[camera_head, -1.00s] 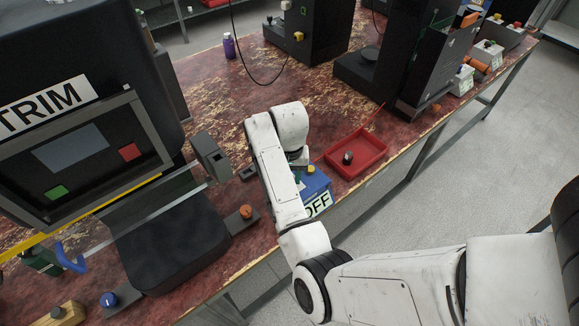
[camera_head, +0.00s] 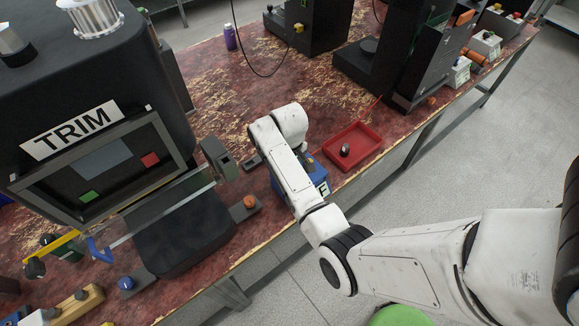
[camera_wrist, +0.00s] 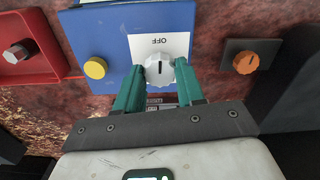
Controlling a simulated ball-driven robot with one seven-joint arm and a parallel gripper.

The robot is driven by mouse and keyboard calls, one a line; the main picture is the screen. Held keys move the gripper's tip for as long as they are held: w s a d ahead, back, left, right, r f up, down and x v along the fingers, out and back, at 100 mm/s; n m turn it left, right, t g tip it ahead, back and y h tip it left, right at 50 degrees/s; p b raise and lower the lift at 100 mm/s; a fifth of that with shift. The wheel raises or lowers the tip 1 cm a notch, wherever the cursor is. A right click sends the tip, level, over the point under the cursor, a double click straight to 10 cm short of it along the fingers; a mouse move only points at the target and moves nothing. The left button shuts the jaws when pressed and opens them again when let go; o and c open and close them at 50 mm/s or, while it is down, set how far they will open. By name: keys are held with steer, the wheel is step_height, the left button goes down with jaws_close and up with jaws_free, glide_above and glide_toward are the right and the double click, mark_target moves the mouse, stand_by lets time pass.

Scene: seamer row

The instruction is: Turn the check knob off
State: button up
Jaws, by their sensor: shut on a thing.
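A white round knob (camera_wrist: 160,74) with a dark pointer line sits on a blue box (camera_wrist: 185,18) in the wrist view. The line runs straight up and down in the picture, towards a white label (camera_wrist: 160,45) reading OFF upside down. My gripper (camera_wrist: 161,82) has its two green fingers on both sides of the knob, shut on it. In the head view the blue box (camera_head: 310,165) stands at the table's front edge, mostly behind my arm. The knob and my fingers are hidden there, and only part of the label (camera_head: 323,188) shows.
A yellow button (camera_wrist: 96,68) is on the box beside the knob. An orange knob (camera_wrist: 246,62) on a dark plate is close on the other side. A red tray (camera_head: 372,158) with a dark metal part sits right of the box. The TRIM machine (camera_head: 72,128) stands left.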

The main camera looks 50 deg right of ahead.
steer(key=shift+n, duration=0.4)
steer(key=o, duration=1)
steer(key=shift+r, duration=0.15)
step_height(320, 180, up, 11)
steer(key=shift+f+b, duration=0.2)
steer(key=shift+b, duration=0.35)
